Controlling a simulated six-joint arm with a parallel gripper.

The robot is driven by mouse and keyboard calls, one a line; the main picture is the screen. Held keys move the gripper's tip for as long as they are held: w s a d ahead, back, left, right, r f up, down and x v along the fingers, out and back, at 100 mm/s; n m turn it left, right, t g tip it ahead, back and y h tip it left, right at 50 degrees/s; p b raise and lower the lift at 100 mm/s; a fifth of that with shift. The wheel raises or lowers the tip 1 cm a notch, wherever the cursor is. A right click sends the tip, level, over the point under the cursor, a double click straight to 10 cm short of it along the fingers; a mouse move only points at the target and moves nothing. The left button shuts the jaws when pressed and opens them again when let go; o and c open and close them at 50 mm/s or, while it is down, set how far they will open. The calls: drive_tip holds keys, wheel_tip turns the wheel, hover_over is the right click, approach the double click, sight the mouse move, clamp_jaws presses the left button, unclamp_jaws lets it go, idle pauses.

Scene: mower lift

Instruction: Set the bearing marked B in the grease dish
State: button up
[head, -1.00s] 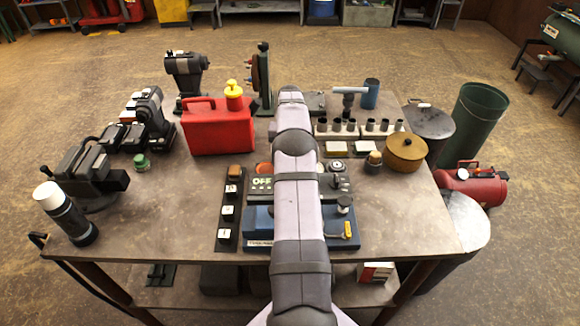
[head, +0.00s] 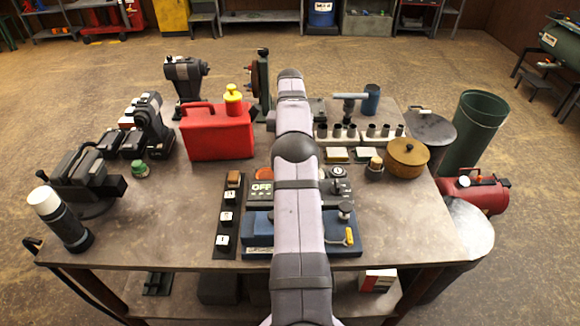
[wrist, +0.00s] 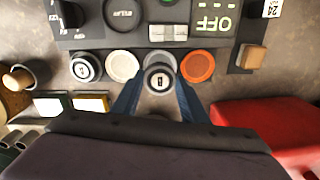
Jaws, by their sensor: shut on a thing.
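My gripper (wrist: 158,92) shows in the wrist view, its two blue fingers shut on a round dark bearing (wrist: 159,77) with a pale marked top. The mark is too small to read surely. The held bearing is in front of a row of round dishes: a white dish (wrist: 122,66), a pale dish (wrist: 160,57) partly hidden behind the bearing, and an orange dish (wrist: 197,66). Another marked bearing (wrist: 86,68) sits at the row's left end. Which dish is for grease is not readable. In the head view my arm hides the gripper and held bearing.
A panel reading OFF (wrist: 212,22) borders the dishes. A red can (head: 218,132) stands left of my arm. A round wooden pot (head: 407,158), a small jar (head: 375,168) and a rack of dark tubes (head: 385,132) stand right. Bare tabletop (head: 150,215) lies at left.

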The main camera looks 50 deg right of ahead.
drive_tip(key=shift+r, duration=2.15)
drive_tip(key=shift+s+r, duration=0.1)
drive_tip(key=shift+s, duration=0.05)
drive_tip(key=shift+s+r+p, duration=0.35)
drive_tip(key=shift+s+p, duration=0.1)
drive_tip(key=shift+s, duration=0.3)
drive_tip(key=s+a+p, duration=0.1)
drive_tip(key=s+a, duration=0.5)
drive_tip(key=s, duration=0.3)
drive_tip(key=s+a+p, duration=0.1)
drive_tip(key=s+a, duration=0.6)
drive_tip(key=s, duration=0.3)
drive_tip(key=shift+f+p, duration=0.35)
drive_tip(key=shift+p, duration=0.05)
drive_tip(key=shift+f, duration=0.1)
drive_tip(key=shift+f+b, duration=2.65)
drive_tip(key=shift+f, duration=0.15)
